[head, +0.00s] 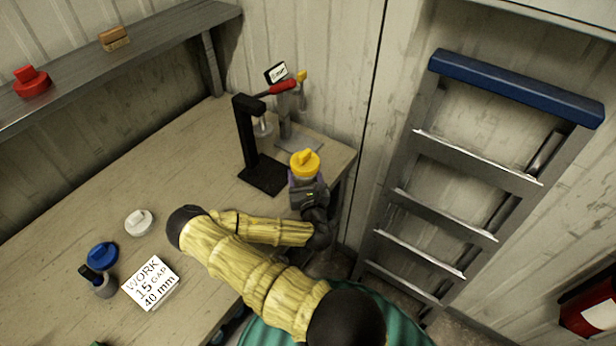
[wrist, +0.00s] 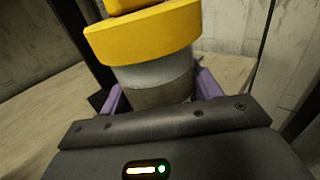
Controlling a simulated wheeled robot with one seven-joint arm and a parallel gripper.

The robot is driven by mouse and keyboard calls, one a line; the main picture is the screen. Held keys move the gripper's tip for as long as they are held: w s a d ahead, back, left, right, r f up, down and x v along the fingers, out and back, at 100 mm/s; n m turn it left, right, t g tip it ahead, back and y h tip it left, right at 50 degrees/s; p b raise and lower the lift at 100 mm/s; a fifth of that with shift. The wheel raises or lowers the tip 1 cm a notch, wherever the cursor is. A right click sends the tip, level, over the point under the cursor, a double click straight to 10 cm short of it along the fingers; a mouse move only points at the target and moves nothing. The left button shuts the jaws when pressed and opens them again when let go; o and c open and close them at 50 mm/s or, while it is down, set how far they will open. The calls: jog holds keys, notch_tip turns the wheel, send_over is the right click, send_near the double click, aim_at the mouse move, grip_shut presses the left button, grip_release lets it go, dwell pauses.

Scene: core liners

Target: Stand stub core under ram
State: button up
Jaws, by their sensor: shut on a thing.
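My gripper (head: 307,180) is shut on a grey cylindrical core with a yellow cap (head: 305,162). In the wrist view, the grey core (wrist: 150,82) stands between my purple fingers (wrist: 160,92), with the yellow cap (wrist: 143,38) above them. The core's lower end is hidden by my gripper. A black press stand (head: 246,140) with a flat black base (head: 263,176) stands just left of my gripper. A grey round ram foot (head: 262,129) appears to hang beside its post. The held core is to the right of the black base, apart from it.
Behind the press are a grey stand (head: 285,115), a red lever (head: 282,88) and a small sign (head: 276,72). A blue-capped piece (head: 102,256), a white cap (head: 138,222) and a work card (head: 150,283) lie front left. A ladder (head: 445,190) is at right. The bench middle is clear.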

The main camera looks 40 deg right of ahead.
jog(key=shift+w+a+f, duration=0.25)
jog(key=shift+w+f, duration=0.05)
jog(key=shift+w, duration=0.25)
jog(key=shift+w+a+r, duration=0.1)
jog(key=shift+w+a, duration=0.2)
jog(key=shift+w, duration=0.2)
jog(key=shift+w+a+b, duration=0.15)
jog(key=shift+w+a, duration=0.5)
jog(key=shift+w, duration=1.2)
jog(key=shift+w+a+b, duration=0.1)
jog(key=shift+w+a, duration=0.55)
jog(key=shift+w, duration=1.2)
jog(key=shift+w+a+b, duration=0.15)
jog(key=shift+w+a, duration=0.5)
jog(key=shift+w, duration=1.2)
jog(key=shift+f, duration=0.3)
jog(key=shift+f+b, duration=0.1)
jog(key=shift+b, duration=0.35)
jog(key=o, duration=1)
jog(key=shift+o, duration=0.2)
